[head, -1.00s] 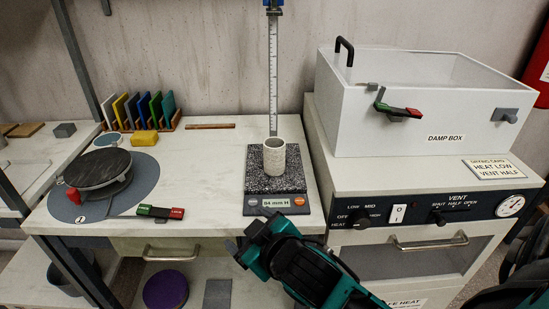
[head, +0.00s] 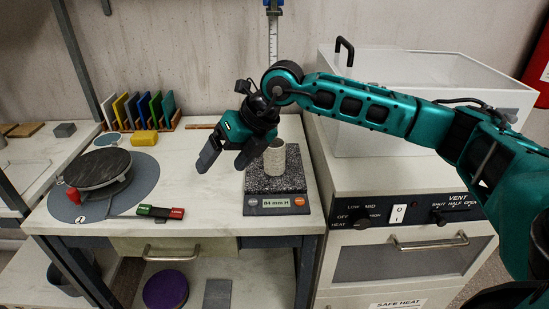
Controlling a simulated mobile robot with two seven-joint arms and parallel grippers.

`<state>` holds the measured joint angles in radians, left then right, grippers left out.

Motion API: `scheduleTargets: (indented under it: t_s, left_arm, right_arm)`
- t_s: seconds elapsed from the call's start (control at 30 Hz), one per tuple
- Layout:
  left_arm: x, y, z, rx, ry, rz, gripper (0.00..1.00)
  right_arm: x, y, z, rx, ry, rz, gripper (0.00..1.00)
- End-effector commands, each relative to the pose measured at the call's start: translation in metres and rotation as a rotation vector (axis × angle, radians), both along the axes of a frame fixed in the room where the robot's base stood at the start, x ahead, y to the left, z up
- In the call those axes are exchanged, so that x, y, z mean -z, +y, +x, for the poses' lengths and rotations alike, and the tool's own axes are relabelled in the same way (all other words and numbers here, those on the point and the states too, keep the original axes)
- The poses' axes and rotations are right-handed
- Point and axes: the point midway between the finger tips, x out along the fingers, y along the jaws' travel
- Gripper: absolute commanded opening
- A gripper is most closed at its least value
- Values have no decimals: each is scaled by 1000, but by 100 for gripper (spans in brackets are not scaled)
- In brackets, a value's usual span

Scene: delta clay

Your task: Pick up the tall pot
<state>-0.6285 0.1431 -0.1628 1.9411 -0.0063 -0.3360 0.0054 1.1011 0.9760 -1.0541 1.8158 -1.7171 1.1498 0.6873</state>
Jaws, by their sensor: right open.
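The tall pot (head: 275,160) is a pale, speckled cylinder. It stands upright on the dark granite plate of the height gauge (head: 292,184), whose display reads 84 mm H. My right gripper (head: 220,164) is open and empty, with its fingers pointing down and left. It is to the left of the pot in the picture, and its right finger overlaps the pot's upper left edge. I cannot tell whether that finger touches the pot. My left gripper is not in view.
A turntable (head: 97,169) and a green-red switch (head: 160,212) are on the bench at left. A yellow block (head: 145,138) and a rack of coloured tiles stand behind. The white damp box (head: 440,75) is at right, behind my arm.

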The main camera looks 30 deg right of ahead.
Motion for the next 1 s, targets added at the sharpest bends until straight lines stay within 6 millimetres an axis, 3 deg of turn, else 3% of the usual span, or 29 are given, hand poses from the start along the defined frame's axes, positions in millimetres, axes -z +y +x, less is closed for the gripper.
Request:
scheduleTargets:
  t_s: [0.03, 0.1, 0.2, 0.3, 0.7, 1.0]
  left_arm:
    - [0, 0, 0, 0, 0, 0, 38]
    - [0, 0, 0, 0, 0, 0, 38]
    - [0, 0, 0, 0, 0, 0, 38]
    - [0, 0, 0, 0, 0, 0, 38]
    - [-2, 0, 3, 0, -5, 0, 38]
    - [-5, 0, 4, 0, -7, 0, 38]
  right_arm:
    - [-7, -37, 8, 68, 0, -116, 85]
    - [-14, -78, 12, 150, 13, -243, 85]
    - [-24, -119, 12, 240, 30, -360, 85]
    - [-27, -139, 12, 288, 42, -416, 85]
    - [31, -146, 35, 297, 47, -429, 85]
    - [58, -147, 44, 296, 46, -430, 85]
